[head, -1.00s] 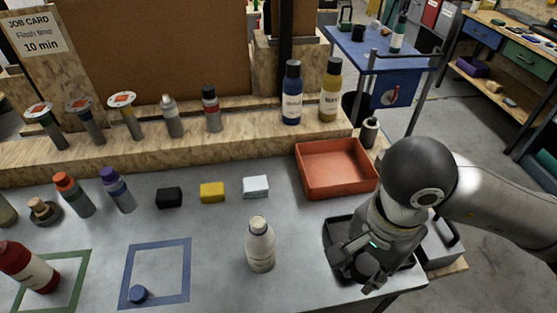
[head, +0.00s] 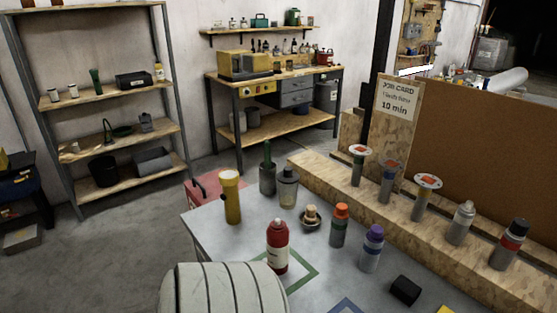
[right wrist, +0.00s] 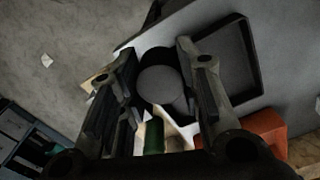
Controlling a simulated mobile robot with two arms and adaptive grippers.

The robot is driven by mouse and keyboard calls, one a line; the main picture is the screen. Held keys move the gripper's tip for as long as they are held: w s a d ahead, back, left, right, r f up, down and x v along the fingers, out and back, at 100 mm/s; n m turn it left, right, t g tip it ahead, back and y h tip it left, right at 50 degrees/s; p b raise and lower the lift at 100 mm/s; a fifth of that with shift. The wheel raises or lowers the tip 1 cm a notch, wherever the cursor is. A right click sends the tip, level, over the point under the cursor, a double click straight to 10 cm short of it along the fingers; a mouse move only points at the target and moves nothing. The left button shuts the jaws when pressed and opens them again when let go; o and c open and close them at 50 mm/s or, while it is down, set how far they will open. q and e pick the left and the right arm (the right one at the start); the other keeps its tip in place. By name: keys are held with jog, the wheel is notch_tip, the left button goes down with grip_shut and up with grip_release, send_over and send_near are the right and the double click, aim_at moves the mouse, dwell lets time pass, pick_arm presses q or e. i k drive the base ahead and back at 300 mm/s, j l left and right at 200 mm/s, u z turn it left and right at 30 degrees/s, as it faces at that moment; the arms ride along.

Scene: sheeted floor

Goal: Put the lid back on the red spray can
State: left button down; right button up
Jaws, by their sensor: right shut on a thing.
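The red can (head: 277,248), with a pale label, stands upright in the green outlined square (head: 306,271) in the head view. Its top looks small and pale, without a clear cap. In the right wrist view my right gripper (right wrist: 157,62) has its two fingers on either side of a dark round thing with a grey flat end (right wrist: 160,86). It is shut on this thing; I cannot tell if it is the lid. My left gripper is in no view.
The head view shows a yellow bottle (head: 231,197), an orange-capped can (head: 339,226) and a purple-capped can (head: 371,249) near the red can. A black block (head: 405,291) lies to the right. The wrist view shows a black tray (right wrist: 250,60) and an orange tray (right wrist: 265,128).

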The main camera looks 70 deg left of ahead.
aim_at(277, 232)
jog(key=k+l, duration=0.2)
jog(key=k, duration=0.15)
jog(key=k+l+u, duration=0.1)
jog(key=k, duration=0.25)
jog(key=l+u, duration=0.1)
jog(key=u, duration=1.65)
